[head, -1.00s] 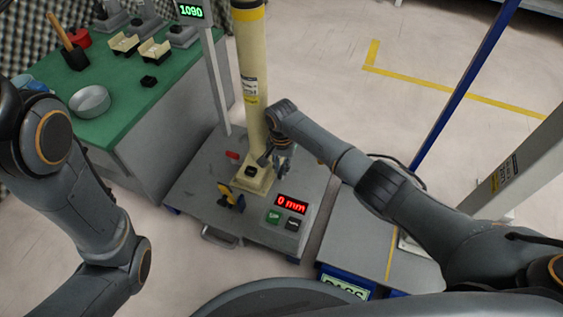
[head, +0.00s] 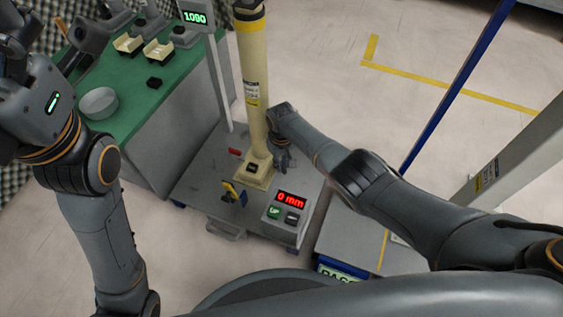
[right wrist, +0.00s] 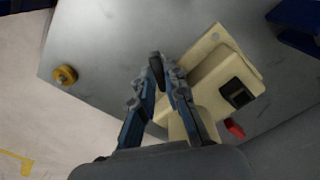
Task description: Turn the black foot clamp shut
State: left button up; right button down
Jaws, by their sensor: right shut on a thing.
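The cream column (head: 251,90) stands on a cream foot (head: 257,172) on the grey cart top. The foot also shows in the right wrist view (right wrist: 208,82), with a small black block on it. My right gripper (head: 281,160) is low, just right of the foot. In the right wrist view its fingers (right wrist: 162,72) are shut on a dark piece, the black foot clamp (right wrist: 156,64), beside the foot's edge. The fingers hide most of the clamp, so its turn angle is unclear. My left gripper (head: 45,68) is raised at the upper left, partly cut off; its jaw state is unclear.
A yellow clamp (head: 230,190) and a red clamp (head: 235,152) sit by the foot. A control box (head: 287,214) reads 0 mm. The green bench (head: 130,108) is at left, with a bowl (head: 99,102). A blue post (head: 455,90) stands at right.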

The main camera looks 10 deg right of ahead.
jog(key=n, duration=0.3)
jog(key=shift+s+n, duration=0.1)
jog(key=shift+n, duration=1.6)
jog(key=c, duration=1.4)
grip_release()
jog(key=shift+o, duration=0.2)
jog(key=shift+r, duration=0.1)
notch_tip(320, 180, up, 12)
jog(key=shift+f, duration=0.2)
